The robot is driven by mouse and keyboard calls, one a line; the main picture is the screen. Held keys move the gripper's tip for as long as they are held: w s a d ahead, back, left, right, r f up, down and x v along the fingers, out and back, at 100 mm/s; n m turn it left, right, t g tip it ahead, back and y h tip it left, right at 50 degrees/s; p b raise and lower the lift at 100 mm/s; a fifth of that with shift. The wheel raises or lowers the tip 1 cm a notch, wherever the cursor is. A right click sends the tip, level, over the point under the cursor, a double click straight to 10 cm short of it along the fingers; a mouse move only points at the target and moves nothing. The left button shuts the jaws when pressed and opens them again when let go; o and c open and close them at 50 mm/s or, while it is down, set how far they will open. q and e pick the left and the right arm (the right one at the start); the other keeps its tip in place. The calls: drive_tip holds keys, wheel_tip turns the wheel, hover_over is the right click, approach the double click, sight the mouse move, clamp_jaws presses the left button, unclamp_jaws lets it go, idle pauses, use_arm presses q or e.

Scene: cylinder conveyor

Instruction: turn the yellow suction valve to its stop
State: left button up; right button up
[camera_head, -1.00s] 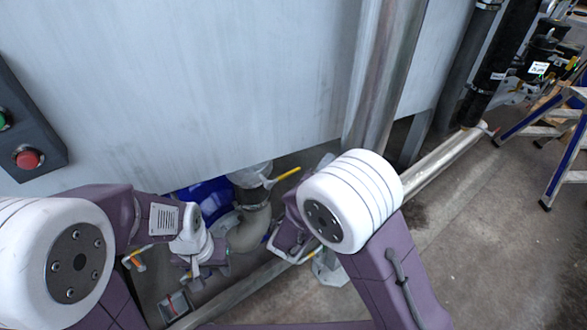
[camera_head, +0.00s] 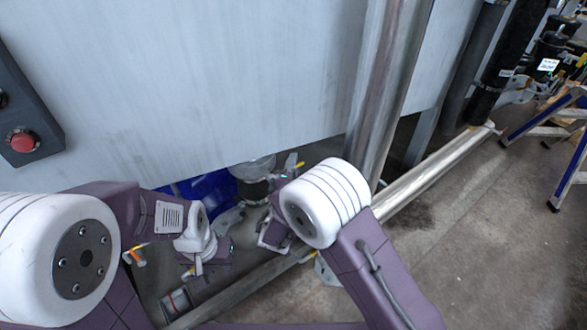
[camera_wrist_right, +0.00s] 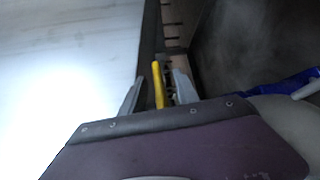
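The yellow suction valve handle (camera_head: 299,165) shows as a short yellow tip beside the pipework under the grey tank, partly hidden by my right arm. In the right wrist view the yellow handle (camera_wrist_right: 158,84) stands between the two grey fingers of my right gripper (camera_wrist_right: 158,92). The fingers are apart, with gaps visible at the handle's sides. In the head view my right gripper (camera_head: 279,181) is mostly hidden behind its white wrist joint. My left gripper (camera_head: 196,270) is low at the left, away from the valve; its fingers are too small to read.
A large grey tank wall (camera_head: 200,90) stands right above the valve. A steel column (camera_head: 385,90) and a floor-level pipe (camera_head: 435,170) are to the right. A blue part (camera_head: 205,188) sits behind the left arm. A control box with a red button (camera_head: 21,141) is at the left.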

clamp_jaws()
idle(1.4)
